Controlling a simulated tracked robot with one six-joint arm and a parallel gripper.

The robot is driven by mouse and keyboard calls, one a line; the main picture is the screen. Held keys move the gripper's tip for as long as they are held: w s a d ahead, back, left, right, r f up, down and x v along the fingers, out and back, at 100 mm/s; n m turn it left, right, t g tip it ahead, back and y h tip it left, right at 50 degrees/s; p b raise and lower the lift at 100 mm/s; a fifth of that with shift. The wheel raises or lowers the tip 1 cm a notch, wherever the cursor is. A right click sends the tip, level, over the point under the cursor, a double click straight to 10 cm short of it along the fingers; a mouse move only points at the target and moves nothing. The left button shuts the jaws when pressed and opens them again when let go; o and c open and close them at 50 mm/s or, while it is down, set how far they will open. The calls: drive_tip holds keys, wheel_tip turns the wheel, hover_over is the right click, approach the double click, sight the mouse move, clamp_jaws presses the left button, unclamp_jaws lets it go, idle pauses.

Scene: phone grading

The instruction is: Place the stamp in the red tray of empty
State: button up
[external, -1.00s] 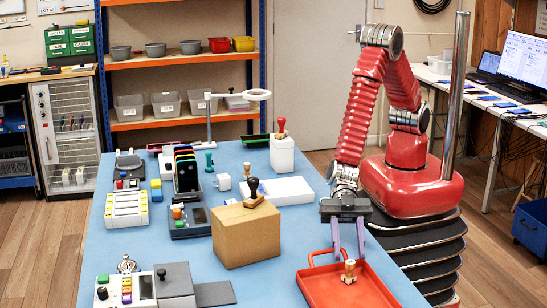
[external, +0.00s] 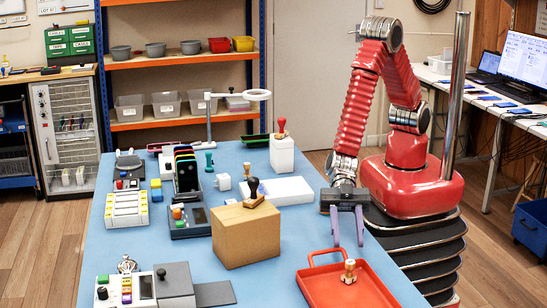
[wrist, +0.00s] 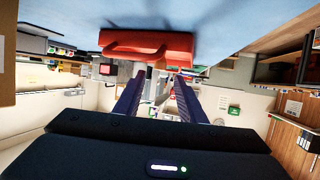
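A wooden-handled stamp (external: 349,271) stands upright in the red tray (external: 317,288) at the table's near right. My gripper (external: 348,243) is open and empty above the tray's back edge, apart from the stamp. In the wrist view the red tray (wrist: 130,40) shows upside down beyond the open fingers (wrist: 155,82); the stamp there is mostly hidden at the tray's edge. Other stamps stand elsewhere: a red-handled one (external: 281,127) on a white block, a dark-topped one (external: 253,190) on the cardboard box, and a green one (external: 209,161) on the table.
The cardboard box (external: 246,236) stands left of the tray. A white box (external: 287,191) and a white block (external: 282,154) lie behind it. Phones in a rack (external: 187,175) and several devices fill the left. Bare blue table lies between box and tray.

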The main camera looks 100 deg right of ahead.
drive_tip(key=w+d+r+m+t+h, duration=0.2)
drive_tip(key=w+d+r, duration=0.25)
drive_tip(key=d, duration=0.25)
drive_tip(key=w+d+r+m+t+h, duration=0.1)
drive_tip(key=w+d+r+t+h, duration=0.1)
drive_tip(key=w+d+r, duration=0.3)
drive_tip(key=d+r+m+t+h, duration=0.1)
drive_tip(key=d+r+m+h, duration=0.15)
drive_tip(key=d, duration=0.55)
drive_tip(key=d+r+m+t+h, duration=0.1)
drive_tip(key=d+r+m+h, duration=0.15)
drive_tip(key=d, duration=0.65)
drive_tip(key=s+d+r+m+g+h, duration=0.1)
drive_tip(key=s+d+r+m+h, duration=0.1)
drive_tip(key=s+d, duration=0.4)
drive_tip(key=s+d+r+m+h, duration=0.2)
drive_tip(key=s+d+r, duration=0.1)
drive_tip(key=d, duration=0.5)
drive_tip(key=s+d+m+g, duration=0.1)
drive_tip(key=s+d, duration=0.1)
drive_tip(key=s, duration=0.6)
drive_tip(key=s+d+m+g, duration=0.1)
drive_tip(key=s+d+g, duration=0.1)
drive_tip(key=s, duration=0.6)
drive_tip(key=shift+s+d+m, duration=0.25)
drive_tip(key=shift+d+m, duration=0.05)
drive_tip(key=shift+d, duration=0.55)
